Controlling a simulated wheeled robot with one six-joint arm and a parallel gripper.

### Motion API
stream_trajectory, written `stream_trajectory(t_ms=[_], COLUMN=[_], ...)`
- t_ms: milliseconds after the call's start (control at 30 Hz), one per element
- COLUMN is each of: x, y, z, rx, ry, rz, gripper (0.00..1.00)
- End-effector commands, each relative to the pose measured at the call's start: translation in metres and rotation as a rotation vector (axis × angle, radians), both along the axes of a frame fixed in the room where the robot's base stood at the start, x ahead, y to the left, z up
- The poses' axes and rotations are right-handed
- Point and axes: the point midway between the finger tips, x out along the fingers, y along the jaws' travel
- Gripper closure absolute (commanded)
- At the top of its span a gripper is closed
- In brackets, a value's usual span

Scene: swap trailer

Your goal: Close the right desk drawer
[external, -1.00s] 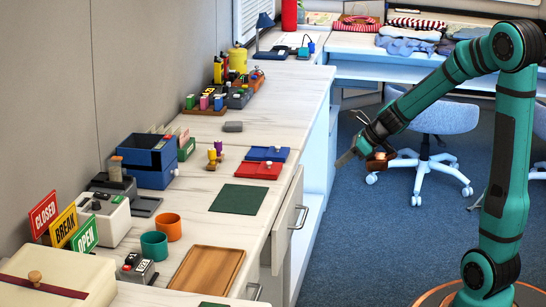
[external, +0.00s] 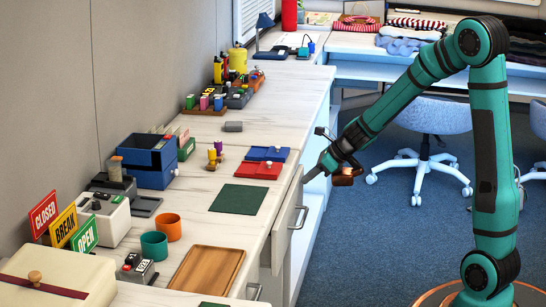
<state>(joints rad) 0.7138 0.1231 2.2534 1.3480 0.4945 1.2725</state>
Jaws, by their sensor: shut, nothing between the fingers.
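The right desk drawer (external: 287,225) is in the front of the white desk and stands partly open, its front panel out from the desk. Its metal handle (external: 301,217) faces the floor side. My gripper (external: 308,179) is shut and empty. It is just above and beyond the drawer front, close to the desk edge. I cannot tell whether its tip touches the drawer.
The desktop holds a green mat (external: 238,199), red and blue trays (external: 258,169), a wooden tray (external: 207,272) and two cups (external: 168,227). Another drawer handle (external: 254,291) shows at the near end. Office chairs (external: 433,118) stand behind my arm. The blue floor beside the desk is clear.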

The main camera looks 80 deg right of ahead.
Motion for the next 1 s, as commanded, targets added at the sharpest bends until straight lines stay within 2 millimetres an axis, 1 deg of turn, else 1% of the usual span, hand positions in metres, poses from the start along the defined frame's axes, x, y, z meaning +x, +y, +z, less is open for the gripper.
stream_trajectory(t_ms=[333, 533, 600, 900, 1000], x=[0.002, 0.023, 0.027, 0.026, 0.021], y=[0.0, 0.0, 0.0, 0.0, 0.0], z=[0.0, 0.0, 0.0, 0.0, 0.001], rx=[0.0, 0.001, 0.001, 0.001, 0.0], ry=[0.0, -0.001, -0.001, -0.001, -0.001], rz=[0.0, 0.001, 0.001, -0.001, -0.001], gripper=[1.0, 1.0, 1.0, 1.0, 1.0])
